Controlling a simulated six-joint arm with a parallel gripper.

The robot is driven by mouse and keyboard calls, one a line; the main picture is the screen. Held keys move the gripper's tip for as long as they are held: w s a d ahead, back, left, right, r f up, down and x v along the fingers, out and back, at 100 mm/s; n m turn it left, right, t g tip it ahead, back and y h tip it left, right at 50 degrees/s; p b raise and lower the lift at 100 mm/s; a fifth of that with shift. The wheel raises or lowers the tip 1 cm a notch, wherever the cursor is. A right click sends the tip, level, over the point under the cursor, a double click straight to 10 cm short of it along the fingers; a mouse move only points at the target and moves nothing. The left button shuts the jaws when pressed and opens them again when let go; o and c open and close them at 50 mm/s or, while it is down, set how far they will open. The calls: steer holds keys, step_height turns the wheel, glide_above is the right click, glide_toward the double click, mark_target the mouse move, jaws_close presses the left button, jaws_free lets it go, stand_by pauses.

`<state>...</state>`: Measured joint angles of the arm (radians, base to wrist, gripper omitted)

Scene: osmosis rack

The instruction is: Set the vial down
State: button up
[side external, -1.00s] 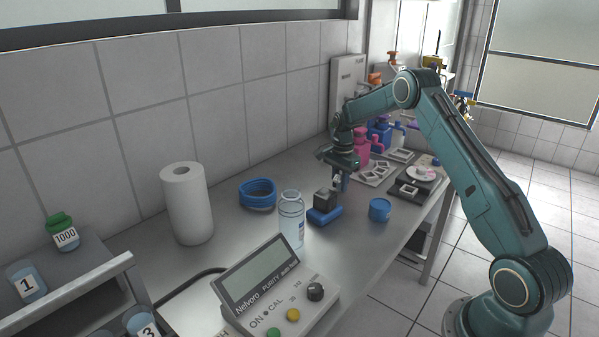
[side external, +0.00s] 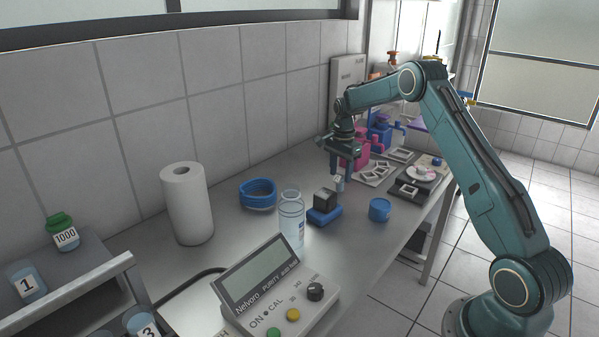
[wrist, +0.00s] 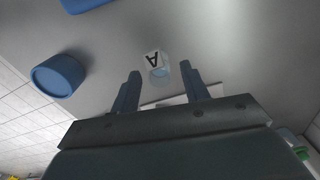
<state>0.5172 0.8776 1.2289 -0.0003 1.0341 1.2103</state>
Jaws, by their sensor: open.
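The vial (wrist: 157,66) is small and clear with a white label marked A. It stands on the grey bench and also shows in the side view (side external: 338,184). My gripper (wrist: 160,72) is open, with one finger on each side of the vial in the wrist view and a gap on both sides. In the side view my gripper (side external: 342,172) is above the vial, with the fingers pointing down. The vial's base is too small to see clearly.
A blue cap-like cylinder (side external: 380,210) and a blue stand with a dark block (side external: 325,212) are nearby. A clear bottle (side external: 292,222) and blue ring (side external: 258,194) stand nearer the camera. A tray with white frames (side external: 376,174) lies behind.

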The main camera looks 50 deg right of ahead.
mark_target(340, 174)
step_height(340, 174, up, 8)
steer(key=shift+f, duration=0.1)
stand_by(0.8)
steer(key=shift+a+r, duration=0.15)
steer(key=shift+r, duration=0.1)
steer(key=s+a+r+n+t, duration=0.1)
steer(key=s+a+r+n, duration=0.4)
steer(key=s+a+r, duration=0.3)
steer(key=s+a+r+n+t, duration=0.2)
steer(key=s+a+r+n, duration=0.3)
steer(key=a+r, duration=0.45)
steer(key=s+a+f+n+t, duration=0.1)
steer(key=s+a+n, duration=0.4)
steer(key=s, duration=0.5)
steer(key=s+a+f+n+t, duration=0.1)
steer(key=s+a+f+n, duration=0.3)
steer(key=s, duration=0.6)
steer(key=shift+a+n+t, duration=0.3)
steer(key=shift+a+n, duration=0.1)
steer(key=shift+a, duration=0.65)
